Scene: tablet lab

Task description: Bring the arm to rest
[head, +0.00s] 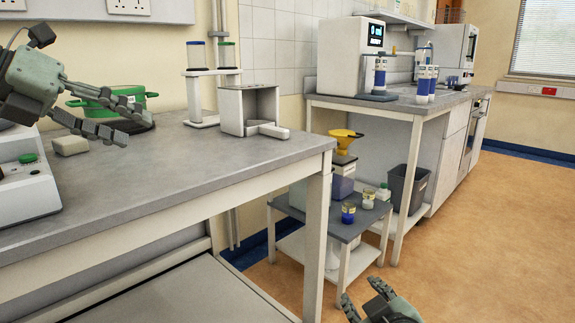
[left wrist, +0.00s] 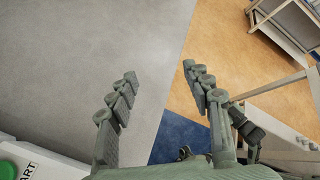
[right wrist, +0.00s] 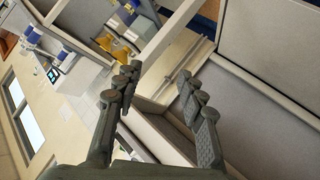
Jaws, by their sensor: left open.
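My left gripper (head: 135,126) hangs in the air above the grey bench, at the left of the head view. In the left wrist view its fingers (left wrist: 160,74) stand apart with nothing between them, over the bare bench top and the floor beside it. My right gripper (head: 362,293) shows at the bottom edge of the head view, low in front of the small side table. In the right wrist view its fingers (right wrist: 157,76) are spread and empty. Most of the right arm is out of the head view.
The grey bench (head: 200,165) carries a white device with a green button (head: 28,158), a green container (head: 105,103), a beige block (head: 70,145) and a white stand (head: 248,108). A small table (head: 338,226) holds jars. Open floor (head: 490,230) lies to the right.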

